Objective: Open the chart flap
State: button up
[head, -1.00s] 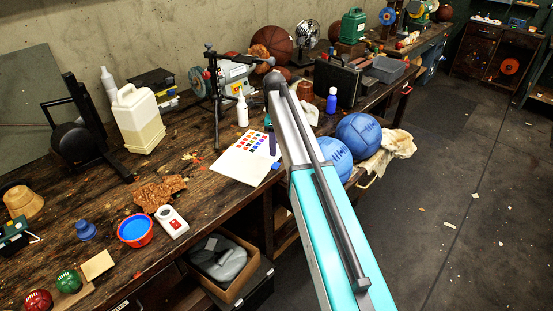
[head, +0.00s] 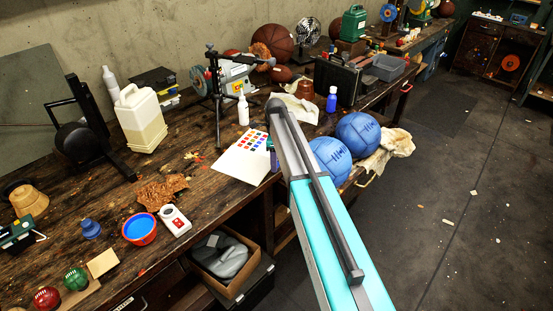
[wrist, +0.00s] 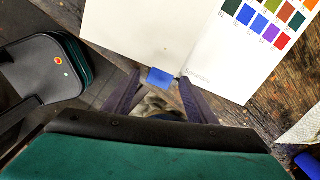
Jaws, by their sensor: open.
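The chart (head: 238,163) is a white sheet with rows of coloured swatches, lying near the front edge of the workbench. In the wrist view, the blank white flap (wrist: 135,30) lies beside the swatch panel (wrist: 240,60). A small blue tab (wrist: 160,77) sticks out from the flap's lower edge. My gripper (wrist: 159,86) is open, its two dark fingers spread either side of the tab. I cannot tell whether they touch it. In the head view, my gripper (head: 272,155) is partly hidden behind my arm at the chart's right side, and the tab is hidden.
Blue balls (head: 358,135) and a cloth (head: 393,148) lie to the right of my arm. A tripod (head: 216,95) and a white bottle (head: 243,110) stand behind the chart. An open box (head: 232,285) is under the bench. The bench left of the chart has scattered scraps.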

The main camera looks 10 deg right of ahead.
grip_shut()
jog(key=shift+f, duration=0.1)
jog(key=shift+s+d, duration=0.1)
jog(key=shift+s, duration=0.05)
